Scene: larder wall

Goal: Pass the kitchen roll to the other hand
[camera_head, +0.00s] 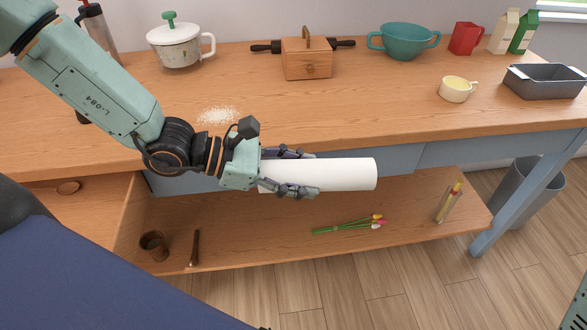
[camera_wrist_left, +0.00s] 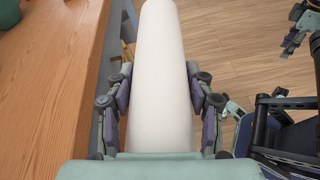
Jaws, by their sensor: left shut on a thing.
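The white kitchen roll (camera_head: 345,174) is held lengthwise in the air in front of the table edge, pointing right in the head view. My left gripper (camera_head: 303,171) is shut on its left part, one finger on each side. In the left wrist view the roll (camera_wrist_left: 164,75) runs away from the palm between the two fingers of the left gripper (camera_wrist_left: 162,97). The far part of the roll is free. Part of my right gripper (camera_wrist_left: 298,30) shows at the upper right of the left wrist view, apart from the roll; its opening is unclear.
The wooden table (camera_head: 370,105) bears a lidded pot (camera_head: 178,48), a wooden box (camera_head: 308,60), a teal bowl (camera_head: 405,42), a cup (camera_head: 456,92) and a grey tin (camera_head: 545,85). Flowers (camera_head: 350,226) and a bottle (camera_head: 447,203) are on the lower shelf. A bin (camera_head: 525,185) stands right.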

